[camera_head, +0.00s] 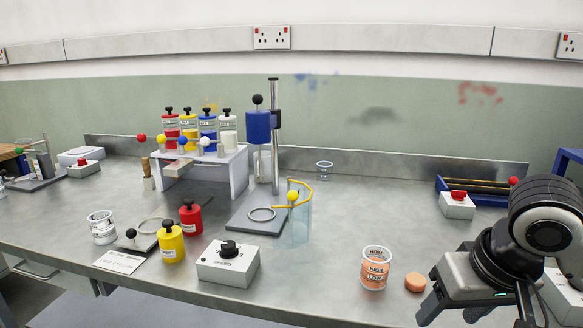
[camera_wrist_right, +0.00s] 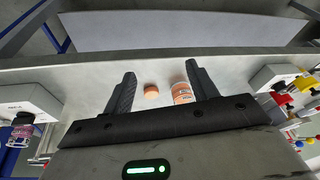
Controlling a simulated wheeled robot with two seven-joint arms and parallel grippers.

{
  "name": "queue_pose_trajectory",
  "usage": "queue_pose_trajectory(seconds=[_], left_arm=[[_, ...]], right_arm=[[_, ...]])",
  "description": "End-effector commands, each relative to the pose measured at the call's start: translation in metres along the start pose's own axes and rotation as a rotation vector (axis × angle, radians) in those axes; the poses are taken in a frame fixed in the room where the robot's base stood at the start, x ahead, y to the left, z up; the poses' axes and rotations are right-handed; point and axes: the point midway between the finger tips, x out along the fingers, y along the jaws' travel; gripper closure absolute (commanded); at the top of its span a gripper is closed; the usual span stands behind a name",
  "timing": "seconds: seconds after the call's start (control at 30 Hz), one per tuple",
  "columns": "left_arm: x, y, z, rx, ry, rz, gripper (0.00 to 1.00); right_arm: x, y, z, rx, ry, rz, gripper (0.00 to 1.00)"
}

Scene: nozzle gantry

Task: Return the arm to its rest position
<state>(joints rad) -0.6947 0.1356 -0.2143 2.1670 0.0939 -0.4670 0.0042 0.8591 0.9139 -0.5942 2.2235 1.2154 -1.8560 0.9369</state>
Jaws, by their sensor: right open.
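My right gripper (camera_head: 452,300) is at the lower right of the head view, over the front right of the bench, with my dark arm behind it. In the right wrist view the gripper (camera_wrist_right: 161,76) has its two black fingers spread apart with nothing held between them. An orange disc-shaped piece (camera_head: 415,282) lies on the bench left of the gripper; it also shows between the fingers in the wrist view (camera_wrist_right: 151,91), beyond them. Beside it stands a clear cup with orange contents (camera_head: 375,267), partly behind one finger in the wrist view (camera_wrist_right: 182,93). My left gripper is not in view.
A control box with a black knob (camera_head: 228,264), a stand with a blue cylinder (camera_head: 258,126), and yellow and red jars (camera_head: 172,241) stand left of centre. A white box with a red button (camera_head: 457,206) stands behind the gripper. Bare bench (camera_head: 375,215) lies mid-right.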

Motion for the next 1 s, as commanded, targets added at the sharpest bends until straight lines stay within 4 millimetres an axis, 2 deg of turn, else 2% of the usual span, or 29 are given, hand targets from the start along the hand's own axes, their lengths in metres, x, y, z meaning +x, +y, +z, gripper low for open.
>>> queue_pose_trajectory(seconds=[0.1, 0.37, 0.5, 0.6, 0.67, 0.8, 1.0], left_arm=[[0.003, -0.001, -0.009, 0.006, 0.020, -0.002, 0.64], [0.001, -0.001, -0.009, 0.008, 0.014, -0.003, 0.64], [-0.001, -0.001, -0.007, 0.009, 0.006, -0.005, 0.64], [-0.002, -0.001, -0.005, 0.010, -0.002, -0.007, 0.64], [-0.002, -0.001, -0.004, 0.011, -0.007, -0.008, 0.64], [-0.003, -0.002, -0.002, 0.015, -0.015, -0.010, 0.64], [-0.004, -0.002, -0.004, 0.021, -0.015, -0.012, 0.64]], right_arm=[[0.023, -0.018, 0.000, -0.032, 0.020, -0.075, 0.42], [0.080, -0.063, 0.005, -0.088, 0.121, -0.270, 0.42], [0.121, -0.092, 0.019, -0.095, 0.237, -0.388, 0.42], [0.148, -0.103, 0.035, -0.082, 0.345, -0.428, 0.42], [0.163, -0.104, 0.048, -0.072, 0.408, -0.426, 0.42], [0.189, -0.096, 0.087, -0.064, 0.537, -0.353, 0.42], [0.205, -0.076, 0.143, -0.107, 0.627, -0.194, 0.42]])
